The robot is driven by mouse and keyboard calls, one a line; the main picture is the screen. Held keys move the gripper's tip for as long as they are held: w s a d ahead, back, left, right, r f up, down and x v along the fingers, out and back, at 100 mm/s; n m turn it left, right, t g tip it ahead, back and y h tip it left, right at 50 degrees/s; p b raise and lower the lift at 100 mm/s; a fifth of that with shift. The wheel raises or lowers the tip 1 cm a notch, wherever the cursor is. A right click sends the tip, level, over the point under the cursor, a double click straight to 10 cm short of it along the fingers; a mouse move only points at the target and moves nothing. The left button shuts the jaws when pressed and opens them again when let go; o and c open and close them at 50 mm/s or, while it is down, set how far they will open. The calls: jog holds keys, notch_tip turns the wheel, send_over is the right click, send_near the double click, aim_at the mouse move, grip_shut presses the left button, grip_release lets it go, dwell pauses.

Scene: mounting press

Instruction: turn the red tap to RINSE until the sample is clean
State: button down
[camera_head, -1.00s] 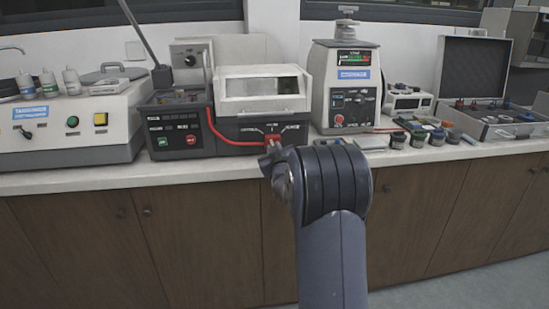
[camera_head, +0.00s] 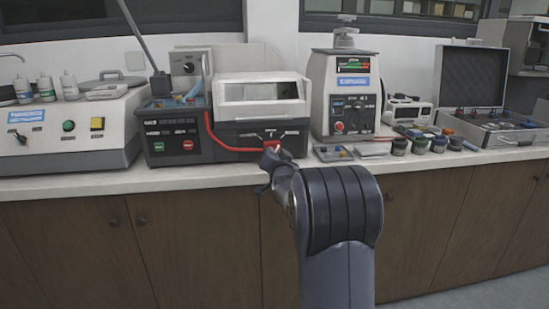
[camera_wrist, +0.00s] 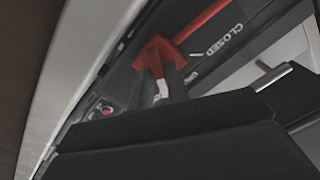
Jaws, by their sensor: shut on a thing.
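The red tap (camera_head: 271,148) is on the front of the dark, clear-lidded machine (camera_head: 262,105). In the wrist view the tap (camera_wrist: 155,52) stands upright beside a printed CLOSED label, with a second label partly hidden. My gripper (camera_head: 270,158) is at the tap, and the wrist view shows its fingers (camera_wrist: 163,82) shut on it. The dark gripper body covers the lower wrist view. I cannot make out the sample or read a RINSE mark.
A red hose (camera_head: 213,136) curves along the machine's left side to the tap. A control unit (camera_head: 170,138) with green and red buttons stands to the left. A white press (camera_head: 345,95) stands to the right, with several small jars (camera_head: 420,143) beyond it.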

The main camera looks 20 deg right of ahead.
jog(key=shift+m, duration=1.2)
jog(key=c, duration=1.4)
grip_release()
jog(key=v, duration=1)
jog(key=shift+s, duration=0.4)
jog(key=shift+w, duration=0.1)
